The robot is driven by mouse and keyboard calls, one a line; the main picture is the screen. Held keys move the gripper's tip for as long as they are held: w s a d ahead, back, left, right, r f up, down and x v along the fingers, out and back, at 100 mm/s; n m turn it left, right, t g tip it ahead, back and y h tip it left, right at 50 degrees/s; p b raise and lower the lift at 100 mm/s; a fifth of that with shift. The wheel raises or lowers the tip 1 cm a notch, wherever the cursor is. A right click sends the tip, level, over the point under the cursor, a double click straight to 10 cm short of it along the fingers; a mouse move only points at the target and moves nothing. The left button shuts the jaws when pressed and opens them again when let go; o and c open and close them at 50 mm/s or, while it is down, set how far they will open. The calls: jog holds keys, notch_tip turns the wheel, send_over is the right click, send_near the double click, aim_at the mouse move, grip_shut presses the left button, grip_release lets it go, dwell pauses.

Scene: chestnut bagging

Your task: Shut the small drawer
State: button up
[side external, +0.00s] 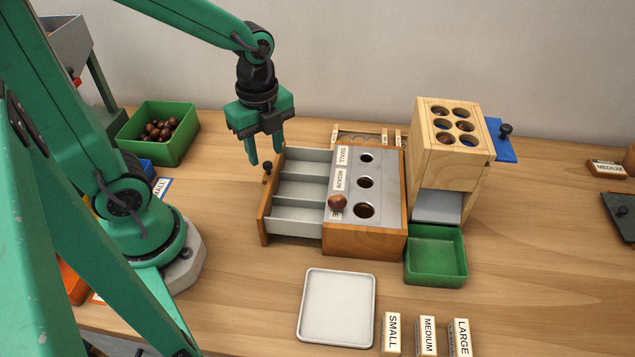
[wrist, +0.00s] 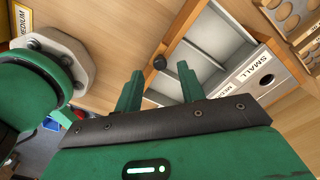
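The drawer (side external: 262,210) is pulled out from the left side of the wooden sizing box (side external: 365,243). It looks empty, with grey compartments, and also shows in the wrist view (wrist: 175,48). Its dark round knob (side external: 268,167) is on the far part of its front panel. My gripper (side external: 266,157) is above and close to the knob, fingers apart and pointing down, nothing between them. In the wrist view the knob (wrist: 159,62) appears beyond the gap between my open fingertips (wrist: 157,80). Contact with the drawer cannot be made out.
A chestnut (side external: 337,202) rests on the sizing box's top. A green bin of chestnuts (side external: 182,150) stands back left. A wooden block tower (side external: 450,170) and green tray (side external: 435,283) stand right. A white tray (side external: 337,345) and label blocks (side external: 427,335) lie in front.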

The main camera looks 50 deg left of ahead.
jog(key=shift+f, duration=1.35)
grip_shut()
